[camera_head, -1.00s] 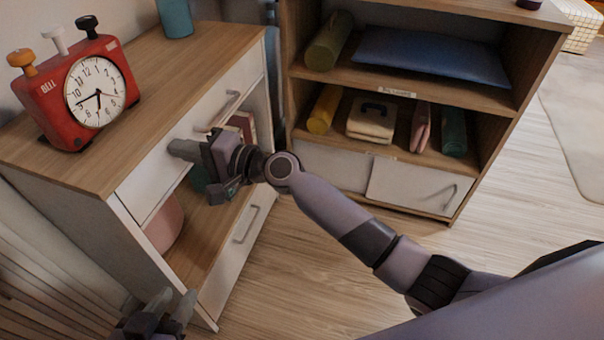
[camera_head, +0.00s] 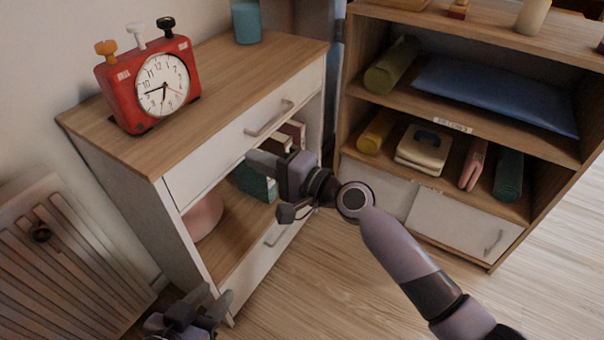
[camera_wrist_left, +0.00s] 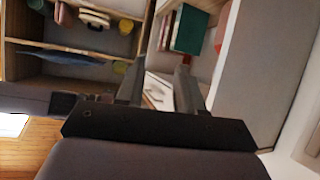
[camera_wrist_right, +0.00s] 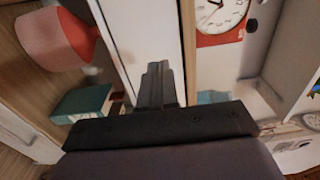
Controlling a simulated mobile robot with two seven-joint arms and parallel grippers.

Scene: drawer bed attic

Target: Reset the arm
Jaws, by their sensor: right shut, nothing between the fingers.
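My right gripper (camera_head: 262,163) is shut and empty, in front of the cabinet's open shelf and below the top drawer's handle (camera_head: 268,118). Its closed fingers (camera_wrist_right: 158,85) also show in the right wrist view. It appears clear of the handle. My left gripper (camera_head: 212,298) is low at the bottom of the head view, beside the cabinet's lower front corner. Its two fingers (camera_wrist_left: 158,88) stand apart with nothing between them in the left wrist view. The top drawer (camera_head: 225,148) looks shut.
A red alarm clock (camera_head: 120,98) and a blue cup (camera_head: 246,22) stand on the cabinet top (camera_head: 225,72). A wooden shelf unit (camera_head: 470,142) stands right. A slatted panel (camera_head: 60,265) is left. Floor (camera_head: 345,290) is open.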

